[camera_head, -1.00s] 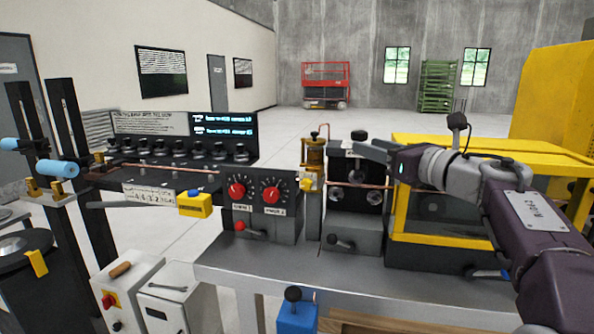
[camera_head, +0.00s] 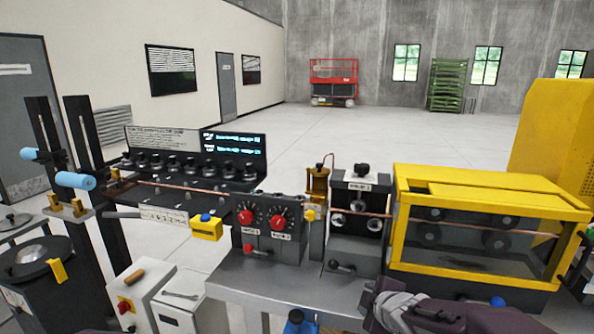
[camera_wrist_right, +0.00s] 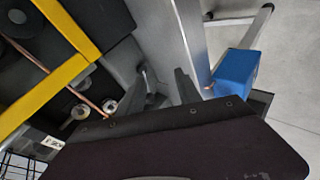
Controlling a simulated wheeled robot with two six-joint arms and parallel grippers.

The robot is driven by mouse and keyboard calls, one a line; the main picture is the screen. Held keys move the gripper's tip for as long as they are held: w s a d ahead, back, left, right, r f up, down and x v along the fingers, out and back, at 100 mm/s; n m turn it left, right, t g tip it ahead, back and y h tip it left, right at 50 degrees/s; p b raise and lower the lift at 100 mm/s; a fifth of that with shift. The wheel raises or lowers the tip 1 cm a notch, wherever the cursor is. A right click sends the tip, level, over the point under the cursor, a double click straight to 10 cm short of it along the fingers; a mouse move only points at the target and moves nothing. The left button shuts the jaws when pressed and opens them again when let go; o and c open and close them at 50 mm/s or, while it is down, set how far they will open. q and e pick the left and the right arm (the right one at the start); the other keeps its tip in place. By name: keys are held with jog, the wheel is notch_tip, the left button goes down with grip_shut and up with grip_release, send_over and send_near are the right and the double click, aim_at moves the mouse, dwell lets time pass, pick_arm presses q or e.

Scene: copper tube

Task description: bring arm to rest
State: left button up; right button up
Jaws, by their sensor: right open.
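My right arm (camera_head: 415,312) is low at the bottom of the head view, in front of the bench edge. Its gripper fingers show in the right wrist view (camera_wrist_right: 166,88), apart with nothing between them, beside the bench's edge. The copper tube (camera_head: 375,215) runs through the machines in the head view, clear of my arm. It also crosses the upper left of the right wrist view (camera_wrist_right: 60,78). My left gripper is out of view.
The bench (camera_head: 260,287) carries a control box with red knobs (camera_head: 268,225), a roller unit (camera_head: 358,215) and a yellow-framed machine (camera_head: 490,190). A blue block (camera_wrist_right: 236,70) is close to the gripper. Open floor (camera_head: 400,135) lies behind the bench.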

jog(key=s+f+m+g, duration=0.4)
jog(key=s+f+m, duration=0.2)
jog(key=s, duration=0.4)
jog(key=s+f+m+g, duration=0.5)
jog(key=s+f+m, duration=0.2)
jog(key=s, duration=0.4)
jog(key=shift+d+f+m+h, duration=0.15)
jog(key=shift+d+m+h, duration=0.25)
jog(key=shift+m, duration=0.3)
